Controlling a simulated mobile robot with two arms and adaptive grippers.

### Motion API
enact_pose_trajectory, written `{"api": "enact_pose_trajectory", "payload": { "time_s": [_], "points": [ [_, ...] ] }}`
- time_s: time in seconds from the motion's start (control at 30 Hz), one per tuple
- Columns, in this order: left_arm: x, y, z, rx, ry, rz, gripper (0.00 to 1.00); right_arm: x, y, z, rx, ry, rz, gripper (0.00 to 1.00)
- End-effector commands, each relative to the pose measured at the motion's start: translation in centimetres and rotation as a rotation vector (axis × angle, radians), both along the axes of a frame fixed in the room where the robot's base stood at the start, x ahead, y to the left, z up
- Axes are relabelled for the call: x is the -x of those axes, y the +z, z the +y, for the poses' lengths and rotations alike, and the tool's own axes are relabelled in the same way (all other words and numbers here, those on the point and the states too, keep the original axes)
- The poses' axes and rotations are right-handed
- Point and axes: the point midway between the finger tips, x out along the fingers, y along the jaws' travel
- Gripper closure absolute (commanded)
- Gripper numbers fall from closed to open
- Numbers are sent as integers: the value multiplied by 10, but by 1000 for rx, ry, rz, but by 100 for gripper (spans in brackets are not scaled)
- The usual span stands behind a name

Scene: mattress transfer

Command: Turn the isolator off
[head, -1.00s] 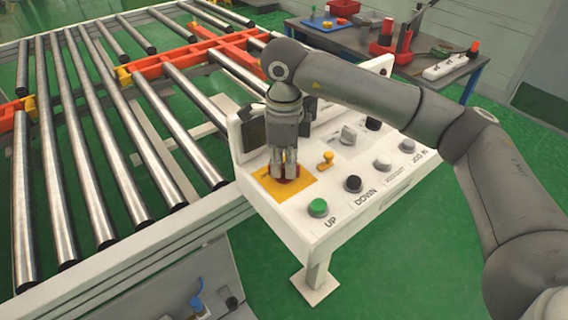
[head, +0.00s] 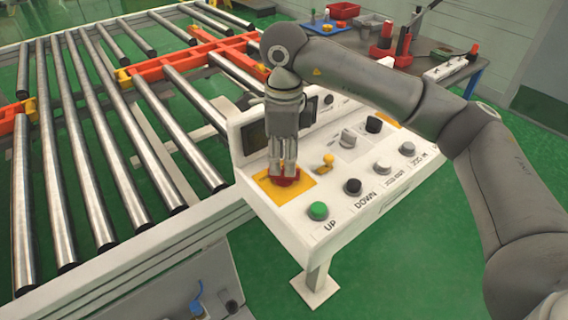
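A white control panel (head: 365,196) stands at the end of the roller conveyor. A red knob (head: 285,181) sits on a yellow plate (head: 299,192) at the panel's left; no label naming the isolator is readable. My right gripper (head: 283,174) points down with its fingertips at the top of the red knob, partly hiding it. The fingers are close together; whether they grip the knob or only touch it I cannot tell. A grey rotary switch (head: 348,138) and a small yellow knob (head: 327,162) sit to the right. My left gripper is not in view.
The panel's front has a green UP button (head: 318,210), a black DOWN button (head: 353,186) and other buttons. The roller conveyor (head: 95,150) fills the left. Green floor (head: 420,265) is clear in front.

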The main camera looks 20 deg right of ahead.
Motion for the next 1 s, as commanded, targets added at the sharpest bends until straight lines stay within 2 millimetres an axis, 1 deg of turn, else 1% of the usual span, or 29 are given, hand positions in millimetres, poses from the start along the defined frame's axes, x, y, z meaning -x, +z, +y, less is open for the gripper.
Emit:
{"api": "enact_pose_trajectory", "payload": {
  "time_s": [0.03,0.2,0.3,0.4,0.5,0.6,1.0],
  "points": [
    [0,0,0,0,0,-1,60,-1,12,1,-2,0,-6,64],
    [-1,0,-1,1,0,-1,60,-1,50,1,-2,0,-4,64],
    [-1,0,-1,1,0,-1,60,-1,67,0,-2,0,-4,64],
    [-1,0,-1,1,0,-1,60,-1,81,0,0,0,-3,64],
    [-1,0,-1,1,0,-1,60,-1,89,0,-1,0,-2,64],
    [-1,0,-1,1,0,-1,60,0,92,0,-1,0,0,64],
    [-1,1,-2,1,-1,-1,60,0,92,0,-1,0,0,64]
  ]
}}
